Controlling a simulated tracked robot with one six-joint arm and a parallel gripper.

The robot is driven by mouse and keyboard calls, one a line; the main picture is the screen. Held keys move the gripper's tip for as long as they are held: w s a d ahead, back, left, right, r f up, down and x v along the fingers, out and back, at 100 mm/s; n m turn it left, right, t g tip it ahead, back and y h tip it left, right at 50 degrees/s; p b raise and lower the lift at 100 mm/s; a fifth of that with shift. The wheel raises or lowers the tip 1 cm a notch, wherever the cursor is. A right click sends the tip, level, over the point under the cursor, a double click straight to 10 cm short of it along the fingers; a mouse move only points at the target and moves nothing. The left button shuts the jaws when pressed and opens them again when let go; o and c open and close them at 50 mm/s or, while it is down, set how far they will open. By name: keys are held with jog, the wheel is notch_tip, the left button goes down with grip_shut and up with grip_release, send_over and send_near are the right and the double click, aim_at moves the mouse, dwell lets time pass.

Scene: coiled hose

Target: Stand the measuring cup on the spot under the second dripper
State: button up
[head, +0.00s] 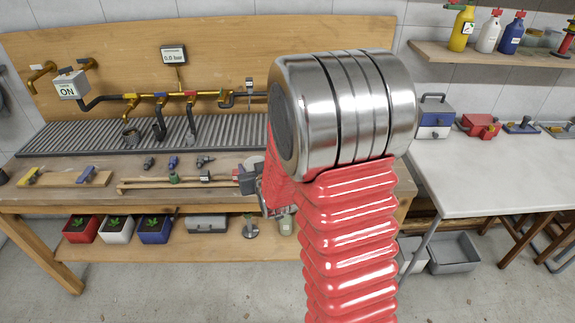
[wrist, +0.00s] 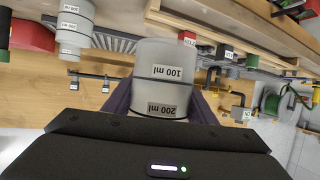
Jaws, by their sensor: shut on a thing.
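My gripper (wrist: 160,106) is shut on a pale grey measuring cup (wrist: 165,58), marked 100 ml and 200 ml, in the wrist view. The jaws lie on both sides of the cup, and the cup's labels appear upside down or sideways there. In the head view my gripper (head: 248,180) is over the bench front, and my arm hides most of it and the cup. Drippers hang from the brass pipe; one dark dripper (head: 159,128) is over the slatted drain. I cannot tell which spot lies under the second one.
A slatted drain (head: 75,136) runs along the back of the bench. Small fittings (head: 173,162) and a wooden rack (head: 150,184) lie in front. A second marked cup (wrist: 75,28) stands at upper left in the wrist view. A white table (head: 480,180) is at right.

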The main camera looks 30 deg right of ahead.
jog(key=w+a+r+n+y, duration=0.1)
jog(key=a+r+n+y, duration=0.1)
jog(key=a, duration=1.3)
jog(key=shift+a+r+n+t+y, duration=0.3)
jog(key=shift+r+y, duration=0.05)
jog(key=shift+y, duration=0.25)
jog(key=shift+w, duration=0.1)
